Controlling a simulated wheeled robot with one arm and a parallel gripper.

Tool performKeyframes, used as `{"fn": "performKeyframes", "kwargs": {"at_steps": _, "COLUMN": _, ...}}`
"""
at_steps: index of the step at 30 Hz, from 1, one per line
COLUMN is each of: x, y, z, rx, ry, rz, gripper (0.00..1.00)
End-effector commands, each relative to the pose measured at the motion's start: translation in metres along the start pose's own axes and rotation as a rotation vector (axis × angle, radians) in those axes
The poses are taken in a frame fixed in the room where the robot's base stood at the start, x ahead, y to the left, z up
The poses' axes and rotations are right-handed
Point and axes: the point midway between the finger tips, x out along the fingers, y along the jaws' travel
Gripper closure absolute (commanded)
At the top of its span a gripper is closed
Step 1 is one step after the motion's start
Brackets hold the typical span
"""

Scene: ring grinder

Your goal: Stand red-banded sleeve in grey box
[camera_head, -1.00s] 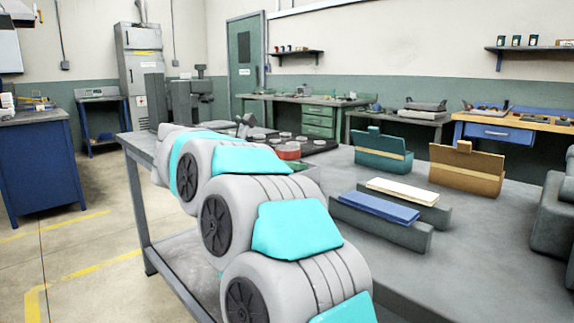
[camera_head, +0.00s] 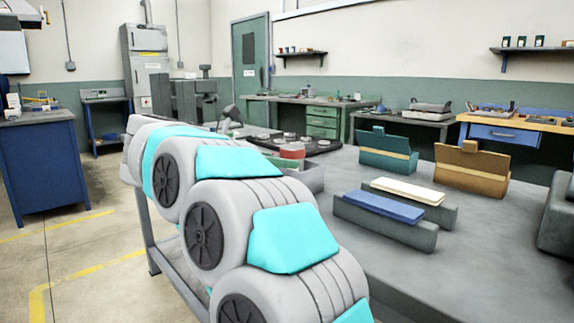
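A short round red piece with a pale top (camera_head: 292,151), which looks like the red-banded sleeve, shows past my arm on the table. It looks upright. Right below it in the picture is part of a grey open box (camera_head: 311,178), mostly hidden by my arm. I cannot tell whether the red piece is inside the box or behind it. My arm covers the left side of the table. A grey part beyond the arm may be my wrist, but no gripper fingers can be made out.
A dark tray (camera_head: 322,148) with several pale discs lies behind the red piece. Grey blocks with a blue slab (camera_head: 384,206) and a cream slab (camera_head: 408,190) stand to the right. Behind them are a teal holder (camera_head: 385,158) and a tan holder (camera_head: 470,178).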

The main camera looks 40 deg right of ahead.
Motion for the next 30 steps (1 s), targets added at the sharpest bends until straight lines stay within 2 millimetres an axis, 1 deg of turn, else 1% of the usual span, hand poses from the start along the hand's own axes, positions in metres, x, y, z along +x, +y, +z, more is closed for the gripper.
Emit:
{"fn": "performKeyframes", "kwargs": {"at_steps": 1, "x": -0.011, "y": 0.001, "z": -0.002, "rx": 0.001, "ry": 0.0, "rz": 0.005, "gripper": 0.0}}
{"fn": "performKeyframes", "kwargs": {"at_steps": 3, "x": -0.023, "y": 0.001, "z": -0.001, "rx": 0.002, "ry": 0.0, "rz": 0.002, "gripper": 0.0}}
{"fn": "performKeyframes", "kwargs": {"at_steps": 6, "x": -0.039, "y": 0.001, "z": -0.001, "rx": 0.003, "ry": 0.0, "rz": 0.004, "gripper": 0.0}}
{"fn": "performKeyframes", "kwargs": {"at_steps": 10, "x": -0.054, "y": 0.0, "z": -0.001, "rx": 0.001, "ry": -0.001, "rz": 0.0, "gripper": 0.0}}
{"fn": "performKeyframes", "kwargs": {"at_steps": 15, "x": -0.063, "y": -0.001, "z": 0.0, "rx": 0.001, "ry": 0.0, "rz": -0.001, "gripper": 0.0}}
{"fn": "performKeyframes", "kwargs": {"at_steps": 23, "x": -0.064, "y": 0.0, "z": 0.001, "rx": -0.001, "ry": -0.002, "rz": 0.001, "gripper": 0.0}}
{"fn": "performKeyframes", "kwargs": {"at_steps": 26, "x": -0.065, "y": 0.006, "z": 0.01, "rx": -0.023, "ry": -0.031, "rz": 0.039, "gripper": 0.0}}
{"fn": "performKeyframes", "kwargs": {"at_steps": 29, "x": -0.071, "y": 0.026, "z": 0.033, "rx": -0.089, "ry": -0.119, "rz": 0.147, "gripper": 0.0}}
{"fn": "performKeyframes", "kwargs": {"at_steps": 30, "x": -0.077, "y": 0.036, "z": 0.046, "rx": -0.133, "ry": -0.172, "rz": 0.205, "gripper": 0.0}}
